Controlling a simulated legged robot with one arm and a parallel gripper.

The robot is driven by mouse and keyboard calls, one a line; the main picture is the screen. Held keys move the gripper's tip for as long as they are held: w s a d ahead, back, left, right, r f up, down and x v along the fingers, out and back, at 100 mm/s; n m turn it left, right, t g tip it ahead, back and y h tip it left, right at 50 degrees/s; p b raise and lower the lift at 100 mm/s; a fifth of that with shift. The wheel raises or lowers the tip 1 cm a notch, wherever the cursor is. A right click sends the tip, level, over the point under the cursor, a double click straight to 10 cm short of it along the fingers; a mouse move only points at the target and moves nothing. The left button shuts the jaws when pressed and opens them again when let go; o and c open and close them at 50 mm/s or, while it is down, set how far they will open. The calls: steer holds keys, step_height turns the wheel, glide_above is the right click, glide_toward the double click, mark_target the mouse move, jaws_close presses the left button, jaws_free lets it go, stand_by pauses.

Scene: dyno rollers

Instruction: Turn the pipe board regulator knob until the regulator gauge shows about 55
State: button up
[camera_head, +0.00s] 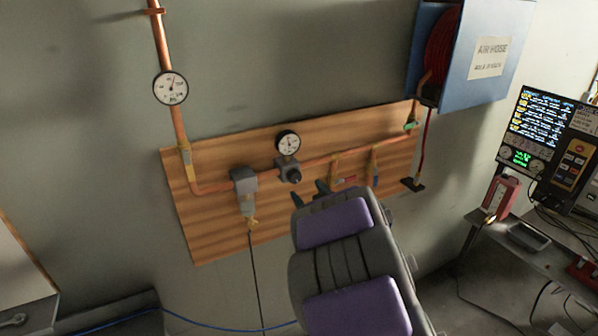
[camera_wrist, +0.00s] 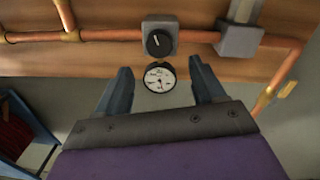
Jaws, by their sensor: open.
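The regulator (camera_head: 288,171) sits on the copper pipe of the wooden pipe board (camera_head: 215,220). Its dark round knob (camera_head: 294,178) faces outward; in the wrist view the knob (camera_wrist: 158,42) carries a pale mark. The white-faced regulator gauge (camera_head: 288,143) stands above it; in the upside-down wrist view the gauge (camera_wrist: 160,78) lies below the knob. Its numbers are too small to read. My gripper (camera_head: 309,191) is open and empty, just below and right of the knob in the head view. In the wrist view its fingers (camera_wrist: 161,66) are spread either side of the gauge, apart from the knob.
A grey filter unit (camera_head: 244,190) stands left of the regulator on the same pipe. Another gauge (camera_head: 170,88) is on the vertical pipe. A blue air hose box (camera_head: 460,60) projects at the upper right.

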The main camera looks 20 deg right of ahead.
mark_target(295, 179)
steer(key=w, duration=0.2)
steer(key=w+a, duration=0.1)
steer(key=w, duration=0.1)
steer(key=shift+w+a+f, duration=0.1)
steer(key=shift+w, duration=0.3)
steer(key=shift+w+d+f, duration=0.1)
steer(key=shift+w+d, duration=0.35)
steer(key=shift+w, duration=0.15)
steer(key=shift+w+d, duration=0.4)
steer(key=shift+w, duration=0.2)
steer(key=shift+w+d, duration=0.25)
steer(key=shift+a, duration=0.85)
steer(key=shift+c, duration=1.6)
steer(key=shift+d, duration=0.5)
steer(key=c, duration=0.5)
steer(key=shift+a, duration=0.2)
steer(key=shift+c, duration=1.2)
